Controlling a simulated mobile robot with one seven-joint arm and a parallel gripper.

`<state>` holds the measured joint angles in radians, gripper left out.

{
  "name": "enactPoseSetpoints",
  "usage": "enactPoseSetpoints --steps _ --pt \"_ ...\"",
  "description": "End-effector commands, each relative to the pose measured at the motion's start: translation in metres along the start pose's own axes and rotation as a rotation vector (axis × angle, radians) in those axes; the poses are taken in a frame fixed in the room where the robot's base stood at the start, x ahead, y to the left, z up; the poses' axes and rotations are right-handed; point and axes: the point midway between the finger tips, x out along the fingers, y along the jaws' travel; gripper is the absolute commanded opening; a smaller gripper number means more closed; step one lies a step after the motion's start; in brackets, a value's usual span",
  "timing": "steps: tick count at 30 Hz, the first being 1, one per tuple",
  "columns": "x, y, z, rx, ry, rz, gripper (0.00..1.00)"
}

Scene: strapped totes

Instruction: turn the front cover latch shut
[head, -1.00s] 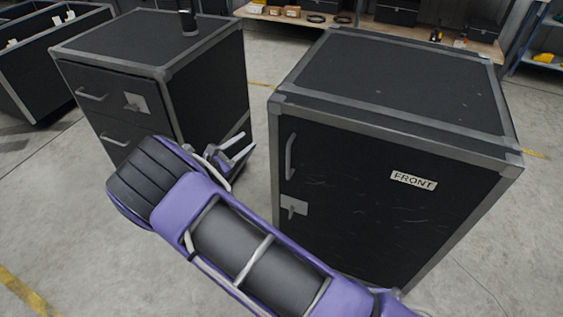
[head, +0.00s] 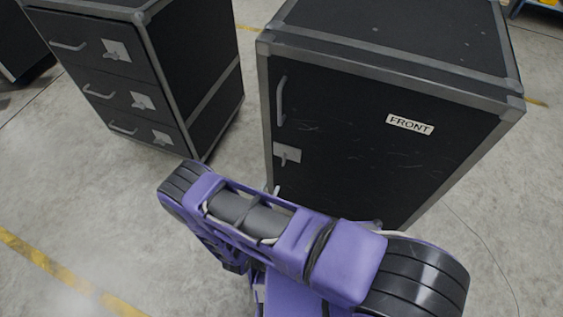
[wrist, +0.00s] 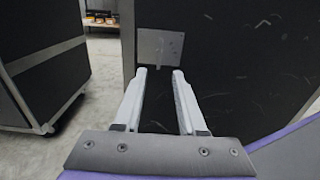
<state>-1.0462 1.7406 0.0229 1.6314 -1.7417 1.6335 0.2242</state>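The front cover (head: 350,140) is the black door marked FRONT on the right-hand case. Its latch (head: 287,154) is a small grey handle on a light plate near the door's left edge, below a long pull handle. In the wrist view the latch plate (wrist: 158,48) is straight ahead, just beyond my fingertips; the handle's angle is hard to make out there. My gripper (wrist: 160,72) is open and empty, its two pale fingers pointing at the door below the plate. They appear apart from the latch. In the head view my arm hides most of the gripper.
A black drawer case (head: 120,70) with handles and several latch plates stands to the left, with a floor gap between the cases. A FRONT label (head: 410,125) is on the door. Open concrete floor (head: 90,210) with a yellow line lies at the left front.

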Motion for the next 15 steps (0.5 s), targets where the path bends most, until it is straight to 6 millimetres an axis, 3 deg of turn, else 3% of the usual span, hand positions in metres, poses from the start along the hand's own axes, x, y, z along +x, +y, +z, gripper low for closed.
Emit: enactPoseSetpoints --steps 9,15 --pt "0.071 -0.001 0.000 0.001 -0.002 -0.004 0.40" --pt "0.103 0.000 0.000 0.001 -0.001 -0.003 0.40"
